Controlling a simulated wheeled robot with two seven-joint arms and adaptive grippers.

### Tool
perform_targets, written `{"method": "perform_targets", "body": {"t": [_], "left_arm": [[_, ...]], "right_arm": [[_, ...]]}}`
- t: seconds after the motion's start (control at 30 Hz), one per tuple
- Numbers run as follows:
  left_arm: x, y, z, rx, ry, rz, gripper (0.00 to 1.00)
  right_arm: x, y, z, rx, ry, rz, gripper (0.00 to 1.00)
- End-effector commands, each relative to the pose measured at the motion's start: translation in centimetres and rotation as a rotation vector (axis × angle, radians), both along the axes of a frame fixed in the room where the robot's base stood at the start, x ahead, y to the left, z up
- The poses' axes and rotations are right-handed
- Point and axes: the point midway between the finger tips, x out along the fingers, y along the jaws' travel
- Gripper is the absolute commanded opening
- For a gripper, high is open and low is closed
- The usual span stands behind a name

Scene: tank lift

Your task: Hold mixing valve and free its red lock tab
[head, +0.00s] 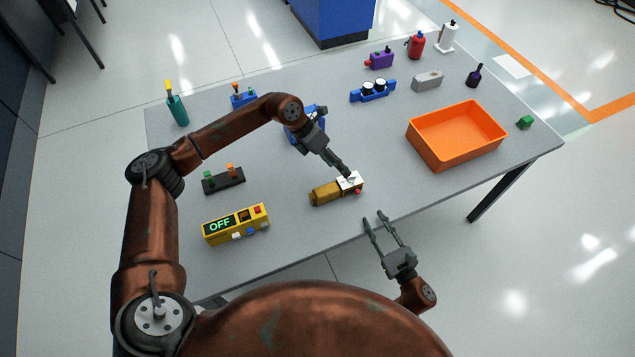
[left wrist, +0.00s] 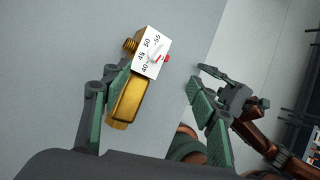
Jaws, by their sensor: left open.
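The mixing valve lies on the grey table (head: 270,240), with a brass body (head: 325,194) and a white block with a dial (head: 350,181). Its red lock tab (head: 359,191) sticks out on the right side of the block. My left gripper (head: 346,171) is over the valve and hides a little of the white block. In the left wrist view its open fingers (left wrist: 152,115) stand either side of the brass body, which lies nearer the left finger; the tab (left wrist: 167,59) is in clear sight. My right gripper (head: 374,215) is open and empty at the table's front edge, beside the valve.
A yellow box reading OFF (head: 236,224) and a black base with green and orange knobs (head: 223,180) lie left of the valve. An orange bin (head: 456,155) stands to the right. Several bottles and blocks are at the back. Table between valve and bin is clear.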

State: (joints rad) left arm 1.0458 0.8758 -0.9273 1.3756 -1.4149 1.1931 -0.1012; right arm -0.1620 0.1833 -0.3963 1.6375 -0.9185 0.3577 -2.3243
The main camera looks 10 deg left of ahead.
Motion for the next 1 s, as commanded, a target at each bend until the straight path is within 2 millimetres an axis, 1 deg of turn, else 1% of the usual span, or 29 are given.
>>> {"method": "perform_targets", "body": {"t": [0.03,0.13,0.2,0.33,0.47,0.53,0.8,1.0], "left_arm": [[-1.3,-0.1,-0.8,0.102,-0.002,-0.064,0.54],[-3.5,1.1,-2.4,0.29,0.0,-0.156,0.54],[-4.3,2.2,-3.1,0.397,-0.001,-0.197,0.54],[-5.1,3.9,-3.7,0.527,-0.007,-0.24,0.54],[-5.4,4.6,-4.3,0.577,-0.008,-0.255,0.54],[-5.5,4.7,-5.0,0.581,-0.007,-0.256,0.54],[-5.5,4.6,-9.0,0.578,-0.006,-0.255,0.54],[-5.5,4.5,-11.1,0.575,-0.007,-0.255,0.54]], "right_arm": [[0.0,0.0,0.0,0.0,0.0,0.0,0.29],[0.0,0.0,0.0,0.0,0.0,0.0,0.29],[0.0,0.0,0.0,0.0,0.0,0.0,0.29],[0.0,0.0,0.0,0.0,0.0,0.0,0.29],[0.0,0.0,0.0,0.0,0.0,-0.001,0.29],[0.0,-0.1,0.0,0.0,0.0,-0.001,0.29],[0.0,0.0,0.0,0.0,0.0,-0.001,0.29],[0.0,0.0,0.0,0.0,0.0,0.0,0.29]]}}
